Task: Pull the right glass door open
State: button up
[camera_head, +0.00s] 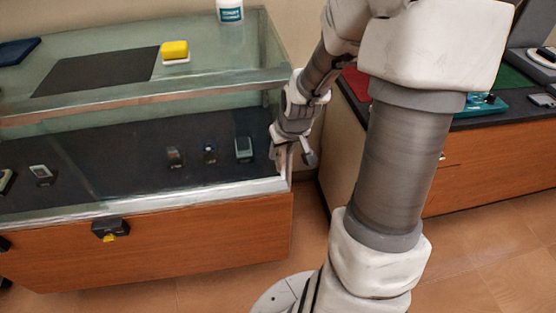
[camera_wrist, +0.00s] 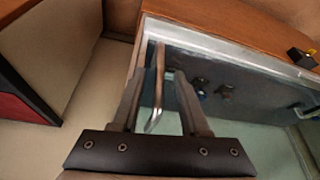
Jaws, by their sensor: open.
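The glass front of the display case (camera_head: 130,150) shows in the head view, with a pale frame along its bottom edge. My gripper (camera_head: 291,158) is at the right end of this glass, low near the case's corner. In the wrist view, my gripper (camera_wrist: 162,75) is open, one finger on each side of a slim metal bar handle (camera_wrist: 154,95) by the edge of the right glass door (camera_wrist: 235,60). The fingers are apart, and I cannot tell whether either touches the bar.
A black lock-like block (camera_head: 110,228) sits on the wooden base (camera_head: 200,240). A yellow block (camera_head: 175,50) lies on the case top. Another wooden counter (camera_head: 490,165) stands right, across a narrow floor gap.

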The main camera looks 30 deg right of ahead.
aim_at(280, 154)
jog(key=shift+b+x, duration=0.55)
jog(key=shift+x, duration=1.3)
grip_shut()
